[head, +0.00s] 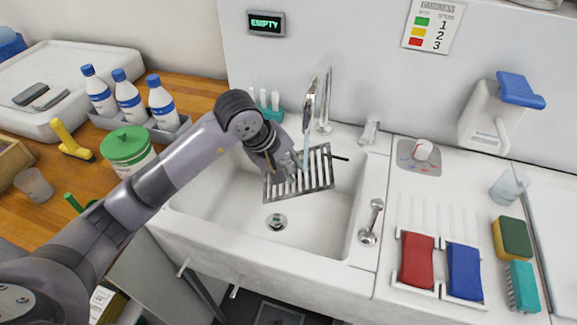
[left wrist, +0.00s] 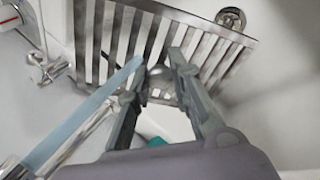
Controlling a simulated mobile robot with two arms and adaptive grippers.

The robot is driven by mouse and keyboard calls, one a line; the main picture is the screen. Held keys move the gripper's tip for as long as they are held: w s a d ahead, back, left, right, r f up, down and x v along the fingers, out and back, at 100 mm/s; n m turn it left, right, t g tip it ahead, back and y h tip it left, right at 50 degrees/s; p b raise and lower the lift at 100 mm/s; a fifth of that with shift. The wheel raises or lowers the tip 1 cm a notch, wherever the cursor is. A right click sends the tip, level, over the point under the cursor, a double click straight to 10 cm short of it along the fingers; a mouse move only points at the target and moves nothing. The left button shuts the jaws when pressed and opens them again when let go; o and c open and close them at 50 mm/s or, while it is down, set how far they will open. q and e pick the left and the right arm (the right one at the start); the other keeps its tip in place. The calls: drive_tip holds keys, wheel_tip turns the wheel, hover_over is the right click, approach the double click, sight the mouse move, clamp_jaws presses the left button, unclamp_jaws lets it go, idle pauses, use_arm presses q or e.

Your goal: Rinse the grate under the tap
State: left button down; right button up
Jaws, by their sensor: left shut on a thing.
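The grate (head: 318,172), a slotted grey metal plate, is held tilted above the basin of the white sink (head: 215,187). My left gripper (head: 289,166) is shut on it near its upper left part; the exact grip is partly hidden by the fingers. The tap (head: 310,100) runs, and its pale blue stream (head: 306,152) comes down onto the grate. In the left wrist view, the grate (left wrist: 100,30) lies beyond my left fingers (left wrist: 160,72), and the stream (left wrist: 85,118) ends at its bars. My right gripper is not in view.
The drain (head: 276,221) is bare below the grate. A red sponge (head: 417,260) and a blue sponge (head: 464,270) lie in a rack right of the sink. White bottles (head: 128,98) and a green-lidded tub (head: 127,147) stand left. A wall display (head: 266,23) reads EMPTY.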

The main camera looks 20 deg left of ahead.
use_arm(q)
drive_tip(key=shift+d, duration=0.15)
drive_tip(key=shift+s+d, duration=0.1)
drive_tip(key=shift+d, duration=0.35)
drive_tip(key=shift+a+b, duration=0.1)
drive_tip(key=shift+b, duration=0.25)
drive_tip(key=shift+a+b, duration=0.35)
drive_tip(key=shift+a, duration=0.2)
drive_tip(key=shift+d, duration=0.15)
drive_tip(key=shift+d+b, duration=0.3)
drive_tip(key=shift+d, duration=0.2)
drive_tip(key=s, duration=0.2)
drive_tip(key=s+a+b, duration=0.1)
drive_tip(key=s, duration=0.2)
drive_tip(key=s+b, duration=0.1)
drive_tip(key=s, duration=0.2)
drive_tip(key=shift+a, duration=0.35)
